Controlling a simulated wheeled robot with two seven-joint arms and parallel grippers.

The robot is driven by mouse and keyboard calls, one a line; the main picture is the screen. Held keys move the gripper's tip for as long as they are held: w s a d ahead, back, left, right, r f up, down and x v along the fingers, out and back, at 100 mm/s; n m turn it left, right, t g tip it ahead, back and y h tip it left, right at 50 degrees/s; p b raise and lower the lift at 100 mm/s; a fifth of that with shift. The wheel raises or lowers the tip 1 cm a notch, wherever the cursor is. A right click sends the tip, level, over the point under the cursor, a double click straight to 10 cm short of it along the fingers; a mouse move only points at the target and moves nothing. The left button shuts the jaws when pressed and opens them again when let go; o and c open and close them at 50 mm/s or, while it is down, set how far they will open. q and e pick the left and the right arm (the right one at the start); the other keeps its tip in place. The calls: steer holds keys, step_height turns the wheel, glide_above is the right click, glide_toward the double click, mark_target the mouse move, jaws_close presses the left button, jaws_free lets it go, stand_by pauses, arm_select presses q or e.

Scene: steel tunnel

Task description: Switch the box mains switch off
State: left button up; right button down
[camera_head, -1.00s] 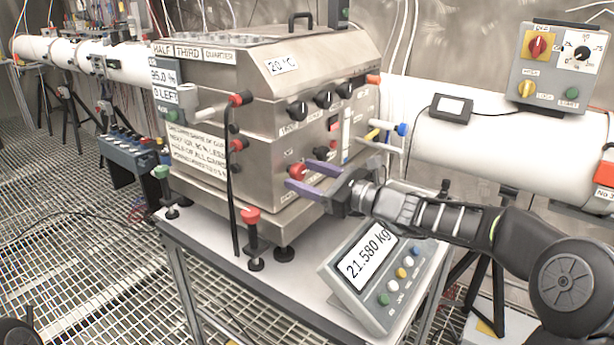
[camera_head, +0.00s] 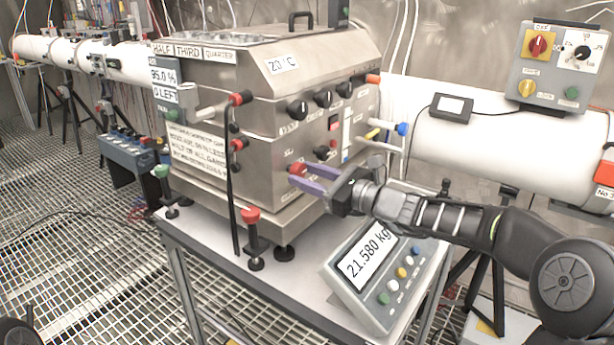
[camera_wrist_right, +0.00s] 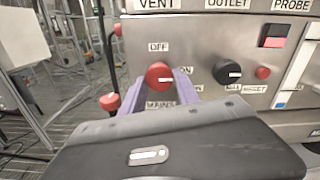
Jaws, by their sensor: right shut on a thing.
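The red mains switch knob (camera_head: 297,169) is on the lower front of the steel box (camera_head: 262,128). In the right wrist view the red knob (camera_wrist_right: 158,75) has OFF above it, ON to its right and MAINS below. A white mark on its face lies toward the ON side. My right gripper (camera_head: 298,174) has its purple fingers shut on the knob, one on each side. In the wrist view the fingers partly cover the MAINS and ON labels. My left gripper is not in view.
A black knob (camera_wrist_right: 227,72) and a small red button (camera_wrist_right: 262,73) sit right of the mains knob. A tilted scale display (camera_head: 367,262) stands below my right arm. Red-topped clamps (camera_head: 250,215) stand at the box's front left corner. A white pipe (camera_head: 460,140) runs behind.

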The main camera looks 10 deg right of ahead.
steer(key=shift+f+n+b, duration=0.2)
steer(key=shift+n+b, duration=0.4)
steer(key=shift+b, duration=0.4)
steer(key=n+b, duration=0.9)
steer(key=b, duration=0.3)
steer(key=shift+w+d, duration=0.1)
steer(key=shift+d, duration=0.05)
steer(key=n+b, duration=0.3)
steer(key=b, duration=0.1)
steer(key=shift+n, duration=0.4)
steer(key=n+b, duration=0.3)
steer(key=shift+r, duration=0.25)
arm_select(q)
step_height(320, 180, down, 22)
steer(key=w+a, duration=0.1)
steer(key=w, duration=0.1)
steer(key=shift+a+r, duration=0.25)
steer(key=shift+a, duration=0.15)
arm_select(e)
steer(key=shift+n, duration=0.5)
steer(key=shift+r, duration=0.1)
steer(key=c, duration=0.9)
jaws_free()
